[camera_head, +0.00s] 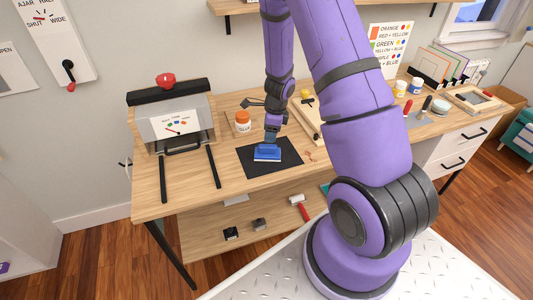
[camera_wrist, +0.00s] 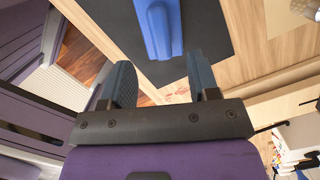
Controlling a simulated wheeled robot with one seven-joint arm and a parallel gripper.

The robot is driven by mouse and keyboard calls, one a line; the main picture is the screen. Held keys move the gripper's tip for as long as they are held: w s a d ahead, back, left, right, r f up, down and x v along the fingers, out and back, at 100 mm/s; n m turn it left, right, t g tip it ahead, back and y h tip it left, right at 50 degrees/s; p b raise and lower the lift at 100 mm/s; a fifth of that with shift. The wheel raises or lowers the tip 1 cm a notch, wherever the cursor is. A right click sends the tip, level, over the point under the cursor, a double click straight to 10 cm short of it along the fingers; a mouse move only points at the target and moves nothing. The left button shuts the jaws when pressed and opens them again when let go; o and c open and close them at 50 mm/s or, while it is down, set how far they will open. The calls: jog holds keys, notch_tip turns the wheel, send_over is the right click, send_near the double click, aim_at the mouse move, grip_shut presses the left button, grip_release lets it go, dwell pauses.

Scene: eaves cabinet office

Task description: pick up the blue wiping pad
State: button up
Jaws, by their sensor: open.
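The blue wiping pad (camera_head: 267,154) lies on a black mat (camera_head: 290,157) on the wooden workbench. It has a raised blue grip along its top. In the wrist view the pad (camera_wrist: 157,24) shows at the top, beyond my fingertips and roughly in line with the gap between them. My gripper (camera_head: 271,138) is just above and behind the pad in the head view. In the wrist view my gripper (camera_wrist: 161,76) has its two fingers apart, with nothing between them.
An orange-and-white jar (camera_head: 243,122) stands left of my gripper. A box with black rails (camera_head: 178,122) stands at the bench's left. A wooden tray (camera_head: 307,118) lies to the right. Jars and tools (camera_head: 415,105) stand farther right. A lower shelf holds small items.

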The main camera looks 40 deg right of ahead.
aim_at(268, 145)
jog(key=shift+w+a+f, duration=0.1)
jog(key=shift+a+f, duration=0.05)
jog(key=shift+f, duration=1.05)
jog(key=shift+w+a+f, duration=0.1)
jog(key=shift+w+f, duration=0.05)
jog(key=shift+f, duration=1)
jog(key=shift+w+a+f, duration=0.1)
jog(key=shift+a+f, duration=0.05)
jog(key=shift+f, duration=1.05)
grip_shut()
jog(key=shift+r, duration=0.15)
